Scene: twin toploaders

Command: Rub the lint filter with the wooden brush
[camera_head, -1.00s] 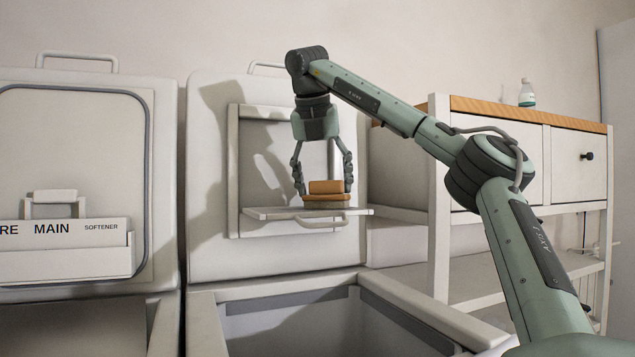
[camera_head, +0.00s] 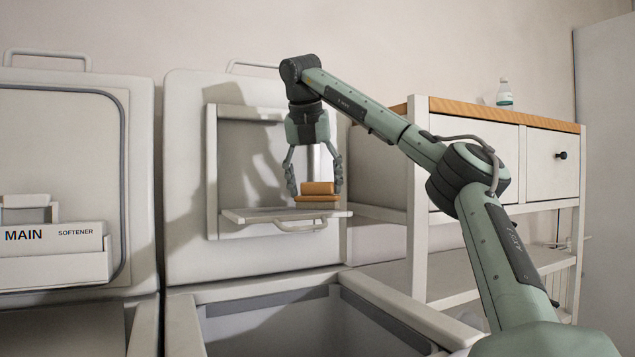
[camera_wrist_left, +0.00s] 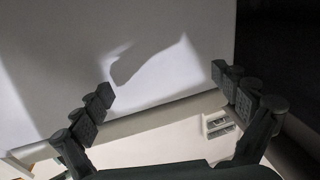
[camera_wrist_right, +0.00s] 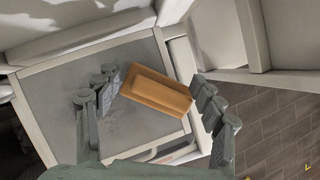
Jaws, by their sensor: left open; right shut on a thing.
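The wooden brush (camera_head: 317,190), an orange-brown block, is held between the fingers of my right gripper (camera_head: 315,188). It also shows in the right wrist view (camera_wrist_right: 155,90), lying across the gap between the fingers. The lint filter (camera_head: 245,215) is the flap folded down from the panel of the right machine. In the right wrist view it is a grey sheet in a pale frame (camera_wrist_right: 60,80). The brush is over the filter's right part; I cannot tell whether it touches. My left gripper (camera_wrist_left: 163,84) is open and empty, facing a pale surface, and is outside the head view.
The right machine's open tub (camera_head: 310,325) lies below the filter. The left machine has a labelled drawer (camera_head: 55,255). A white shelf unit (camera_head: 420,200) with a wooden top and a small bottle (camera_head: 504,92) stands at the right.

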